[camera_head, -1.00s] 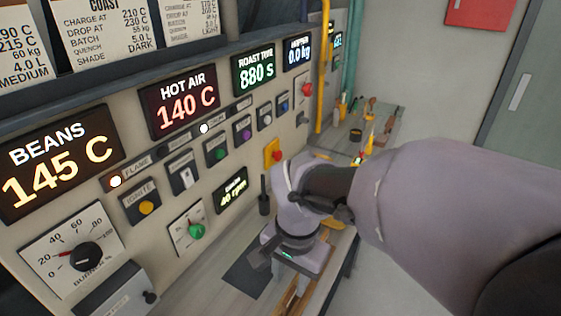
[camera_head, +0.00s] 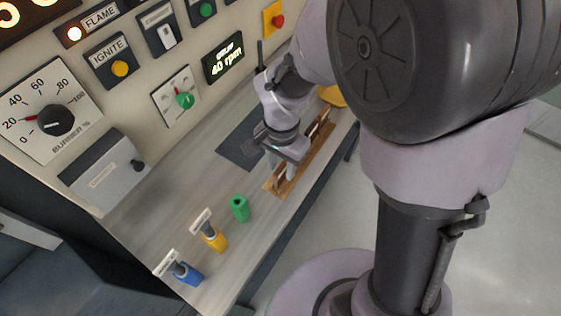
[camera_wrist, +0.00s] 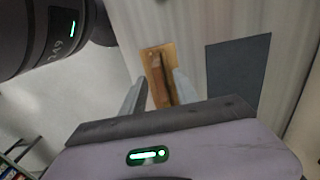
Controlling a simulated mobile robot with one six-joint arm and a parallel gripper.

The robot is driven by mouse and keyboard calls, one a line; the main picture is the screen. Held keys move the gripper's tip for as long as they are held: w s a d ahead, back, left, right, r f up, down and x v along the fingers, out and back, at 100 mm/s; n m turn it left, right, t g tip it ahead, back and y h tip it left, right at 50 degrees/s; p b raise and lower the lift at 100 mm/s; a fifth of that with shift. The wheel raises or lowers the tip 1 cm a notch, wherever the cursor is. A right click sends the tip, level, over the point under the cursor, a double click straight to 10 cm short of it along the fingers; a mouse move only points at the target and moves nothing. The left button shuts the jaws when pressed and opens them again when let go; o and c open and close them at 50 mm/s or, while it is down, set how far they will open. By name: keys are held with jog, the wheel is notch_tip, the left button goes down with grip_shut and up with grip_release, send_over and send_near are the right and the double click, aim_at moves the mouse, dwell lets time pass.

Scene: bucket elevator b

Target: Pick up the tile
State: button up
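My gripper (camera_head: 280,170) points down over a wooden rack (camera_head: 318,150) on the counter. In the wrist view its two fingers (camera_wrist: 158,88) stand apart, one on each side of the rack's near part. A thin brown upright piece (camera_wrist: 158,72) and a dark slot or edge show in the rack between the fingers. I cannot tell for sure whether this piece is the tile. No contact between the fingers and the piece can be made out.
A dark flat mat (camera_head: 242,142) lies beside the rack, toward the panel. A green block (camera_head: 239,208), a yellow holder (camera_head: 214,239) and a blue holder (camera_head: 188,273), the last two with pale tags, stand along the counter. The control panel (camera_head: 130,100) rises behind.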

notch_tip(320, 180, down, 3)
jog(key=shift+r, duration=0.35)
jog(key=shift+c, duration=0.8)
grip_shut()
jog(key=shift+r, duration=0.1)
jog(key=shift+r, duration=0.4)
jog(key=r+p, duration=0.1)
jog(key=s+r, duration=0.1)
jog(key=shift+a+r+p, duration=0.2)
jog(key=shift+r+p, duration=0.2)
jog(key=s+a+r+p, duration=0.1)
jog(key=s+a, duration=0.4)
jog(key=s, duration=0.9)
jog(key=shift+a+r, duration=0.1)
